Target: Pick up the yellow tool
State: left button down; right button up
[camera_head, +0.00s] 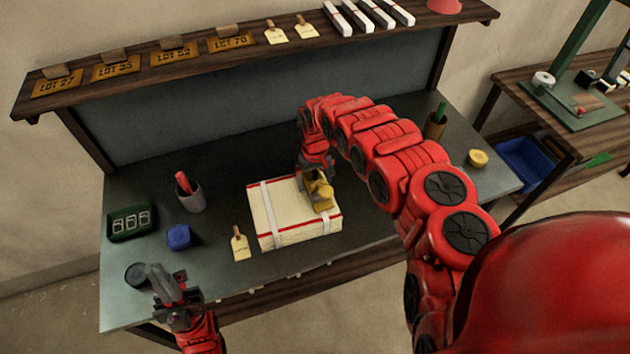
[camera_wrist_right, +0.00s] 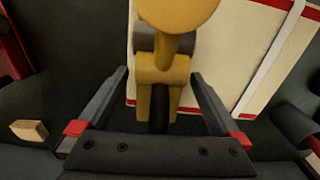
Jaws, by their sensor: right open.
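The yellow tool (camera_head: 321,194) lies on top of the cream cloth stack (camera_head: 275,218), near its right white strap. In the right wrist view the tool (camera_wrist_right: 172,68) has a round yellow head, a narrower neck and a dark part behind it. My right gripper (camera_head: 314,180) is at the tool, above the stack. In the right wrist view its two fingers (camera_wrist_right: 160,78) stand apart on either side of the tool, with gaps visible. My left gripper (camera_head: 170,283) is at the bench's front left, away from the tool; its finger opening is unclear.
On the grey bench (camera_head: 215,255) stand a cup with a red item (camera_head: 190,195), a blue block (camera_head: 179,237), a green tray (camera_head: 131,222), a dark round pot (camera_head: 138,274) and a tag (camera_head: 240,245). A yellow round item (camera_head: 478,158) is at right. A shelf (camera_head: 300,48) runs behind.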

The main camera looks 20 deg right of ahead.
jog(key=shift+f, duration=0.1)
grip_shut()
dwell(0.5)
